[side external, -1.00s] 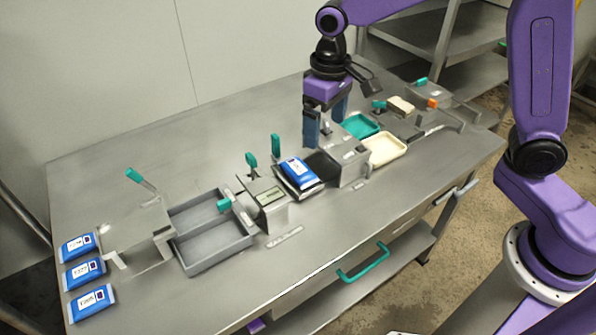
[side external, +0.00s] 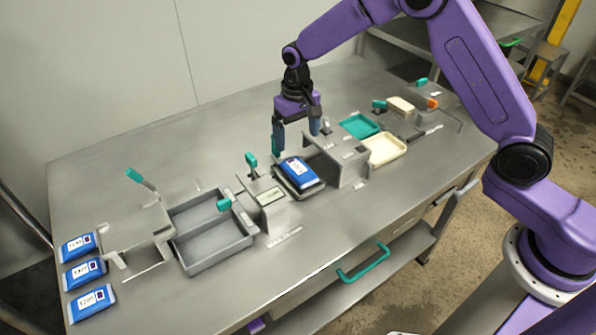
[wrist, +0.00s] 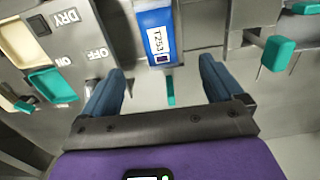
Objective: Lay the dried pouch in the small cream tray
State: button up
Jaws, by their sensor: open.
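A blue pouch (side external: 300,170) with a white label lies on a dark flat plate at mid-table, left of the dryer box. The wrist view shows its label T253 on the pouch (wrist: 158,38), at top centre. The small cream tray (side external: 384,150) sits right of the dryer box, empty. Part of the cream tray (wrist: 15,42) shows at the wrist view's left edge. My gripper (side external: 297,140) is open and empty, above the table just behind the pouch. In the wrist view the pouch lies beyond the gap between my fingers (wrist: 161,68).
The grey dryer box (side external: 350,165), marked DRY, ON and OFF, stands between pouch and cream tray. Left are a levered grey box (side external: 270,205), grey bins (side external: 210,245) and several blue pouches (side external: 83,270).

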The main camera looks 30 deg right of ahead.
aim_at(298, 167)
notch_tip(298, 167, down, 11)
jog(key=shift+d+r, duration=0.1)
dwell(0.5)
jog(key=c, duration=1.3)
jog(key=shift+r, duration=0.9)
jog(key=s+r, duration=0.1)
jog(key=r, duration=0.1)
jog(key=s+r, duration=0.1)
jog(key=r, duration=0.1)
jog(key=s+d+r, duration=0.1)
jog(key=s+r, duration=0.1)
jog(key=shift+s+d+r, duration=0.1)
jog(key=shift+r, duration=0.25)
jog(key=s+d+r, duration=0.2)
jog(key=s+r, duration=0.2)
jog(key=s, duration=0.5)
jog(key=s+d, duration=0.3)
jog(key=d, duration=0.9)
jog(key=w+a, duration=0.1)
jog(key=a, duration=0.6)
jog(key=w+a, duration=0.1)
jog(key=a, duration=0.3)
jog(key=shift+w+a+r, duration=0.2)
jog(key=shift+w+r, duration=0.05)
jog(key=shift+w, duration=0.1)
